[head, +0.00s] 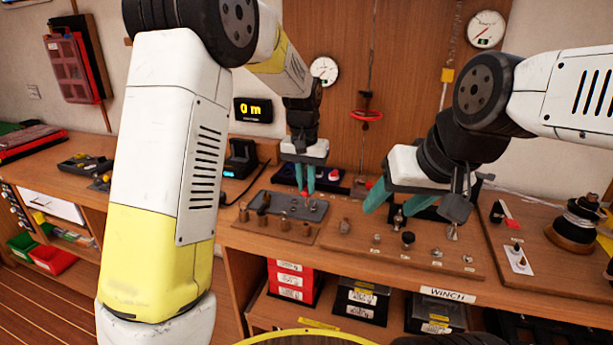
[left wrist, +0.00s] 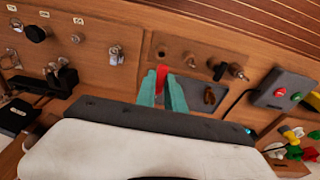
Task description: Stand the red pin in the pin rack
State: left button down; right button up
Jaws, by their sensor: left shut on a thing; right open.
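The red pin (left wrist: 161,76) is between the teal fingertips of my left gripper (left wrist: 170,92), its red end showing past them. The rack also shows in the left wrist view (left wrist: 204,50), just beyond the fingertips, with dark holes and brown pegs. Whether the pin touches the rack cannot be told. My right gripper (head: 399,208) is open and empty, above the board to the right.
A grey tray (head: 268,206) with small parts lies by the rack. A board with several metal fittings (head: 385,262) is right of it, below my right gripper. A winch drum (head: 577,228) stands at far right. Boxes (head: 361,300) sit on the shelf below.

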pick_arm(q)
send_over(306, 234)
jog(key=w, duration=0.1)
jog(key=shift+f, duration=2.75)
jog(key=shift+f, duration=1.85)
jog(key=c, duration=1)
grip_release()
jog(key=shift+c, duration=0.2)
jog(key=shift+r, duration=2.5)
jog(key=shift+r, duration=0.15)
